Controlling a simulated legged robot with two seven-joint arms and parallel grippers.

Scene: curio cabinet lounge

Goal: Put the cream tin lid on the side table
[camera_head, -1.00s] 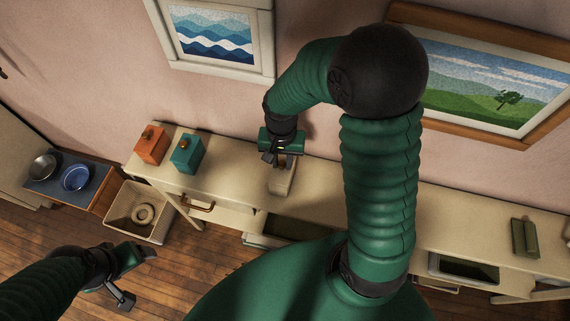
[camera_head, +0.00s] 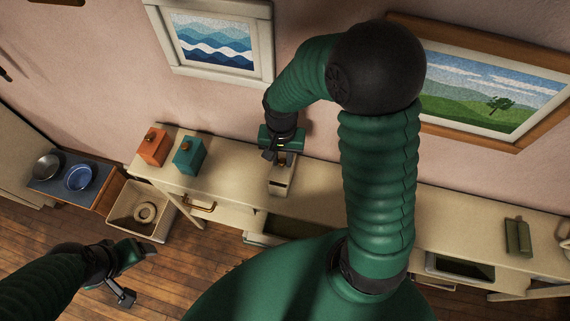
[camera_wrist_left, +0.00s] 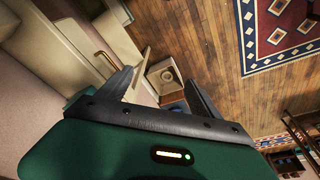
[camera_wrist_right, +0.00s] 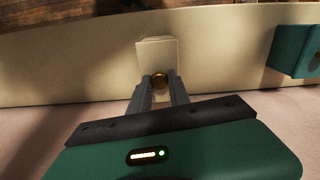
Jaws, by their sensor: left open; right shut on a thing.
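My right gripper (camera_head: 284,157) is over the long cream cabinet, its fingers shut on the brass knob (camera_wrist_right: 158,80) of the cream tin lid (camera_wrist_right: 158,57). In the head view the cream tin (camera_head: 281,184) stands just below these fingers, with a small dark patch on its near part. I cannot tell how far the lid is from the tin. The side table (camera_head: 60,200), low and wooden with a slate-blue top, is at the far left. My left gripper (camera_head: 134,277) is open and empty above the floor at lower left.
An orange tin (camera_head: 153,147) and a teal tin (camera_head: 188,154) stand left of the cream tin. A metal bowl (camera_head: 46,166) and a blue bowl (camera_head: 79,178) occupy part of the side table. A cream bin (camera_head: 122,212) holding a ring is beside it. An open drawer (camera_head: 265,235) juts out below.

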